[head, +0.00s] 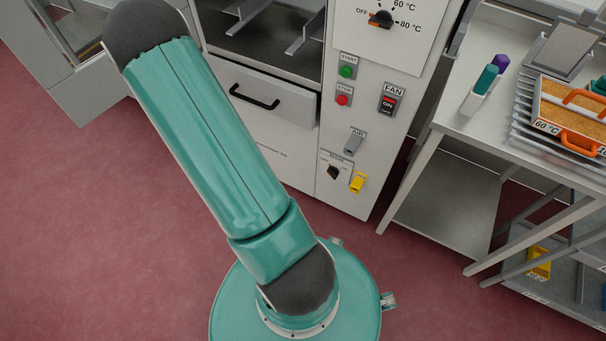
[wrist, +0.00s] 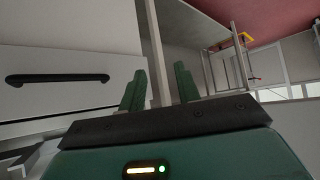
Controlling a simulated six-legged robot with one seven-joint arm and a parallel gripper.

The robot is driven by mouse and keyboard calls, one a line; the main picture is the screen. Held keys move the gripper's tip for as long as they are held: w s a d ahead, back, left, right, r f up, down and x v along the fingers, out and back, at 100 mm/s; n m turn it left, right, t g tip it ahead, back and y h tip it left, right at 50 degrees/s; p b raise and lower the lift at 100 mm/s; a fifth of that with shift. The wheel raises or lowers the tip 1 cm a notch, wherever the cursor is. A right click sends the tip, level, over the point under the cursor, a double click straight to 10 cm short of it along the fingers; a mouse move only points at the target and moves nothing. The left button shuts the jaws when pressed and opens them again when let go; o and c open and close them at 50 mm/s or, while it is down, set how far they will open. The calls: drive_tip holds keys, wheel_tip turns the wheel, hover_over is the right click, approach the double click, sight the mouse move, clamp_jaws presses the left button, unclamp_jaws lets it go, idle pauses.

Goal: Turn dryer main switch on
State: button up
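The dryer's main switch (head: 333,172) is a dark rotary knob on a small labelled plate, low on the pale dryer front (head: 375,140). Its setting is too small to read. A yellow tag (head: 358,182) hangs just right of it. My gripper (wrist: 160,88) shows in the wrist view with its two green fingers apart and nothing held between them. A pale upright edge shows behind the gap. The gripper is not visible in the head view, and the main switch cannot be made out in the wrist view.
Above the switch are a grey AIR lever (head: 353,142), a FAN switch (head: 388,101), a green START button (head: 346,71) and a red STOP button (head: 342,100). A drawer handle (wrist: 57,78) is left of my gripper. A metal table (head: 460,115) stands right of the dryer.

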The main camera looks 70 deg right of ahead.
drive_tip(key=s+d+f+m+g+h, duration=0.1)
drive_tip(key=s+d+f, duration=0.2)
drive_tip(key=f, duration=0.1)
drive_tip(key=s+d+f+g+h, duration=0.1)
drive_tip(key=s+d+f, duration=0.15)
drive_tip(key=f, duration=0.25)
drive_tip(key=m+g+h, duration=0.2)
drive_tip(key=g+h, duration=0.3)
drive_tip(key=g, duration=0.5)
approach(333, 173)
drive_tip(key=x, duration=0.7)
drive_tip(key=shift+d+f, duration=0.2)
drive_tip(key=shift+f, duration=0.15)
clamp_jaws()
